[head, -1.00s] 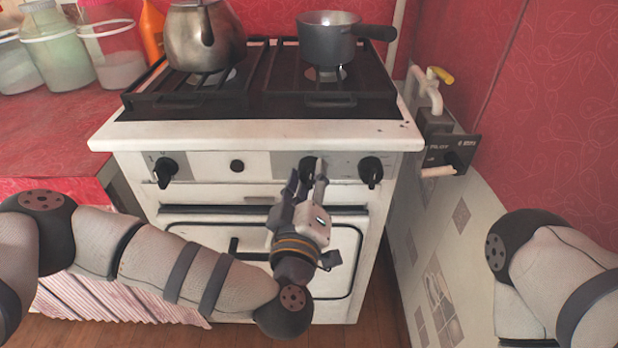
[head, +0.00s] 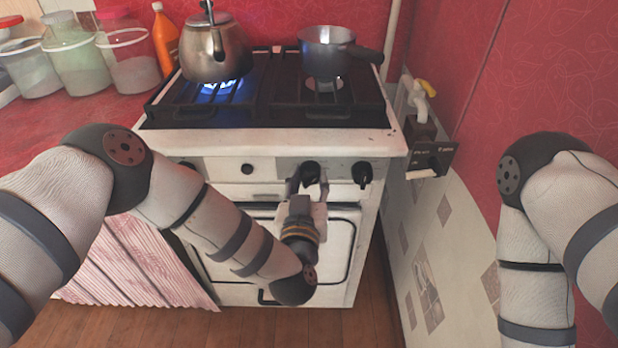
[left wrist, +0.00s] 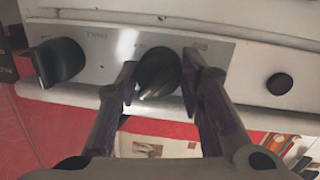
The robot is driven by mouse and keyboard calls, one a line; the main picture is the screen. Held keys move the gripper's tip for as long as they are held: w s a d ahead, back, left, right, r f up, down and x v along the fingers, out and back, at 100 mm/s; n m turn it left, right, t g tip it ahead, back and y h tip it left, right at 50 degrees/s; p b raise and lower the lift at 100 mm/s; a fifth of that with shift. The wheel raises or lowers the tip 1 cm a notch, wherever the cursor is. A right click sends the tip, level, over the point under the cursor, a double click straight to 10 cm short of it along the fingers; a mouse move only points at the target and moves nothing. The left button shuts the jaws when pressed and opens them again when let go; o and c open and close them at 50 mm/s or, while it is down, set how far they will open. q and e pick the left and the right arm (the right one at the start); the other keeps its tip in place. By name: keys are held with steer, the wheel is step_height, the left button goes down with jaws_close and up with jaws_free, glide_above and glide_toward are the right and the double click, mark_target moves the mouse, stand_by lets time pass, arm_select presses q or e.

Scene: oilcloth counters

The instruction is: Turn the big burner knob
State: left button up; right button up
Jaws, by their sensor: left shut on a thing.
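The white stove (head: 300,143) has black knobs along its front panel. My left gripper (head: 309,186) is shut on the middle-right knob (head: 311,171), which I take to be the big burner knob. The left wrist view shows this black knob (left wrist: 158,72) between the two fingers (left wrist: 160,90), its grip bar slightly tilted. A blue flame (head: 218,88) burns under the kettle (head: 213,50) on the left burner. My right arm shows at the right, but its gripper is out of view.
Another knob (head: 362,174) is close to the right of the held one. A small black button (head: 247,168) and a knob (head: 188,165) lie left. A saucepan (head: 335,52) stands on the right burner. The tiled wall borders the stove's right side.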

arm_select(q)
steer(key=shift+r+m, duration=0.1)
steer(key=shift+m, duration=0.3)
stand_by(0.3)
steer(key=o, duration=1.2)
steer(key=shift+c, duration=0.2)
steer(key=s+a, duration=0.1)
steer(key=s, duration=1.1)
steer(key=shift+r, duration=0.4)
